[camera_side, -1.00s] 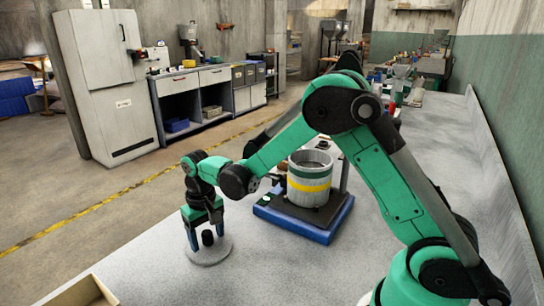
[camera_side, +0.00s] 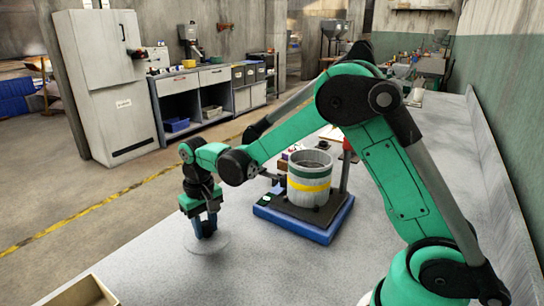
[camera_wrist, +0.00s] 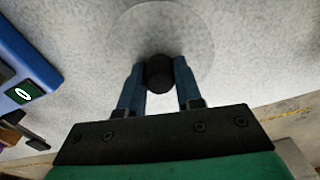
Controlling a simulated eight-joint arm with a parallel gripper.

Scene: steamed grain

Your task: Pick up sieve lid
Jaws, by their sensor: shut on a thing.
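The sieve lid (camera_side: 221,244) is a thin, pale, see-through disc with a black knob at its centre. It is at the left part of the grey bench in the side view, and the disc also shows at the top of the wrist view (camera_wrist: 130,30). My gripper (camera_side: 205,232) points down over the lid and is shut on its knob. In the wrist view the blue fingers (camera_wrist: 160,78) stand on either side of the black knob. I cannot tell whether the lid is clear of the bench.
A grey sieve drum (camera_side: 310,172) with green and yellow bands stands on a blue-based device (camera_side: 305,226) to the right of the lid. An open tray (camera_side: 83,296) is at the near left. The bench between them is clear.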

